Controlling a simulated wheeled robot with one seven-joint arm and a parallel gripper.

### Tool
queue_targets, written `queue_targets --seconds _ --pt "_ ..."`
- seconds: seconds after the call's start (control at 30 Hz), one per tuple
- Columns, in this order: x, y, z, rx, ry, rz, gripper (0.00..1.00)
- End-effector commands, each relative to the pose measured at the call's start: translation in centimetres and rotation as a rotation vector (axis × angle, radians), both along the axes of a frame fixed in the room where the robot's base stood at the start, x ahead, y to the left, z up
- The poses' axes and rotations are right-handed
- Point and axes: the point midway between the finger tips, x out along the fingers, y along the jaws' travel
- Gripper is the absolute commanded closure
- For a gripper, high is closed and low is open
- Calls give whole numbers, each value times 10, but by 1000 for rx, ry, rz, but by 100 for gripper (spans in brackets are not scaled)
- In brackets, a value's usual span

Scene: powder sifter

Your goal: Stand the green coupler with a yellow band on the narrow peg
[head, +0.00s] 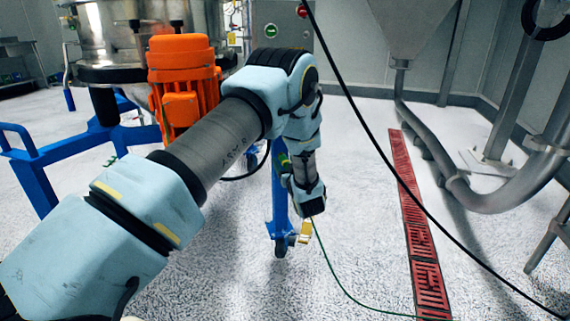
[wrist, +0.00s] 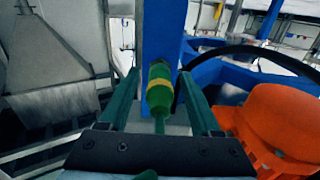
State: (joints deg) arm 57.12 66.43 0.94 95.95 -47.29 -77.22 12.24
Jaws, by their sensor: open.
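The green coupler with a yellow band (wrist: 160,92) shows in the middle of the wrist view, in front of a blue post. A green cable (wrist: 160,126) runs from its near end toward me. My gripper (wrist: 158,73) is open, with one dark green finger on each side of the coupler. I see small gaps beside the coupler and cannot tell how deep it lies between the fingers. In the head view, the end of my arm is beside the blue post (head: 280,205), and my fingers are hidden there. I cannot make out the narrow peg in either view.
An orange motor (head: 184,80) hangs by the steel sifter vessel (head: 110,30), and also shows close at right in the wrist view (wrist: 272,125). A black cable (head: 400,190) crosses the head view. Speckled floor (head: 350,235) with a red drain grate (head: 412,210) lies open at right.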

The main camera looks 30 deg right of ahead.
Motion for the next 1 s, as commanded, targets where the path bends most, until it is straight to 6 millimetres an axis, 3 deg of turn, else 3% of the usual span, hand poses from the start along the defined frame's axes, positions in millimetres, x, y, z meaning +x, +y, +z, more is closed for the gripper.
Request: queue_targets --seconds 0.83,1.0 --pt "0 0 0 0 0 0 35" --pt "0 0 0 0 0 0 52"
